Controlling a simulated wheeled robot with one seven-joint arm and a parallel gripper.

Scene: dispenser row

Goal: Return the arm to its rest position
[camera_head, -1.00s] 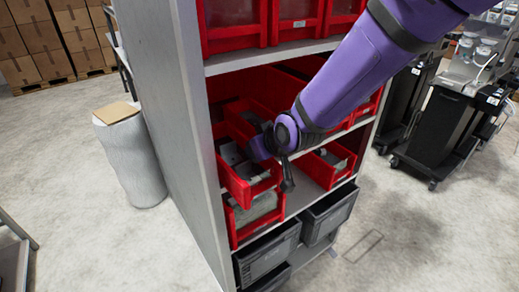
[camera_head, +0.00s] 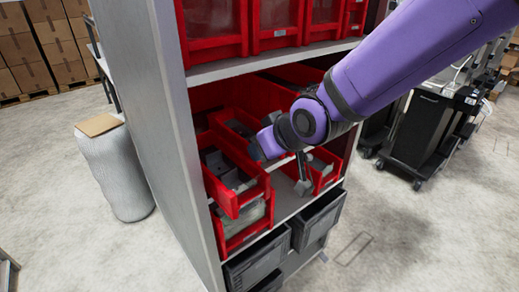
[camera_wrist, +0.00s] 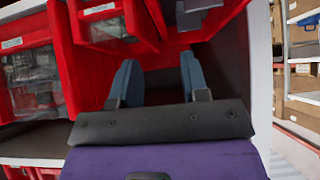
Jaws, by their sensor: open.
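My arm is purple and reaches from the upper right to the front of the shelf in the head view. My gripper (camera_head: 262,146) is partly hidden by its own wrist and sits near the red bins of the middle shelf. In the wrist view my gripper (camera_wrist: 160,75) shows two blue-grey fingers spread apart, with nothing between them. A red bin with grey parts (camera_head: 236,200) is at the left of that shelf. Red bin fronts (camera_wrist: 112,30) lie just beyond the fingertips in the wrist view.
The grey shelf side panel (camera_head: 165,110) and upper shelf board (camera_head: 245,66) flank the arm. Dark grey crates (camera_head: 262,255) are below. A wrapped cylinder (camera_head: 115,170) stands left and black carts (camera_head: 425,130) right. The floor (camera_head: 430,235) in front is clear.

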